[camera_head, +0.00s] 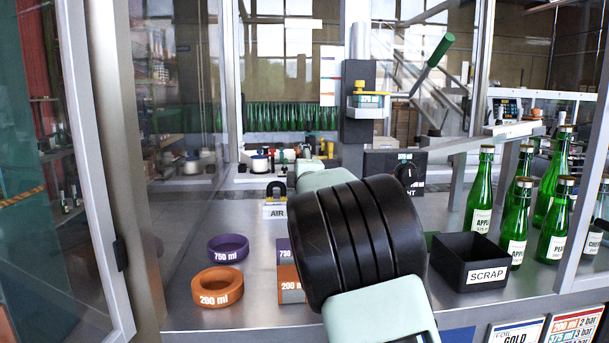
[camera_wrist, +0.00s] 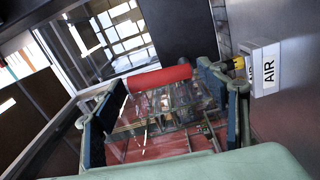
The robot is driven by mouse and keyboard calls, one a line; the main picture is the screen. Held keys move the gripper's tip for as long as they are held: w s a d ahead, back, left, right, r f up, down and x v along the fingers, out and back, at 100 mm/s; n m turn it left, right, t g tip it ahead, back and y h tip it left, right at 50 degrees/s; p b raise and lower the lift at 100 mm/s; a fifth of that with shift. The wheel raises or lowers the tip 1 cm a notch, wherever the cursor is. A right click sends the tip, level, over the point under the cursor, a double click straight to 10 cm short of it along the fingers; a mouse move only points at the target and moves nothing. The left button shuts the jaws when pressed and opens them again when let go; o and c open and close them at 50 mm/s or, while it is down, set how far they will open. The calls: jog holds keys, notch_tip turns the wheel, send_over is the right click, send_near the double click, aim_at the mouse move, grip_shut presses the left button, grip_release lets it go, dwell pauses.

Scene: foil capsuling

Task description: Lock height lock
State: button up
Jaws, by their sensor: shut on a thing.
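My gripper (camera_wrist: 160,84) shows in the wrist view, its two dark-padded fingers on either side of a red cylinder (camera_wrist: 158,78). The fingers are shut on this red cylinder, whose ends lie at the pads. What the cylinder is fixed to cannot be made out. In the head view my dark arm hides most of the gripper and what it holds. A dark box (camera_head: 380,163) with a black round knob (camera_head: 405,174) stands behind my arm, its label partly hidden and ending in "HT". I cannot tell whether the red cylinder belongs to it.
An AIR box (camera_head: 275,210) stands left of my arm; it also shows near the right finger in the wrist view (camera_wrist: 265,68). Purple (camera_head: 228,248) and orange (camera_head: 217,287) rings lie at the left. A SCRAP bin (camera_head: 470,262) and green bottles (camera_head: 517,222) stand right. A green-handled lever (camera_head: 432,62) rises behind.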

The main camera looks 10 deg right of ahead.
jog(key=shift+a+r+n+b, duration=0.15)
jog(key=shift+n+b, duration=0.15)
jog(key=shift+n, duration=0.2)
jog(key=o, duration=1.7)
jog(key=s, duration=1.2)
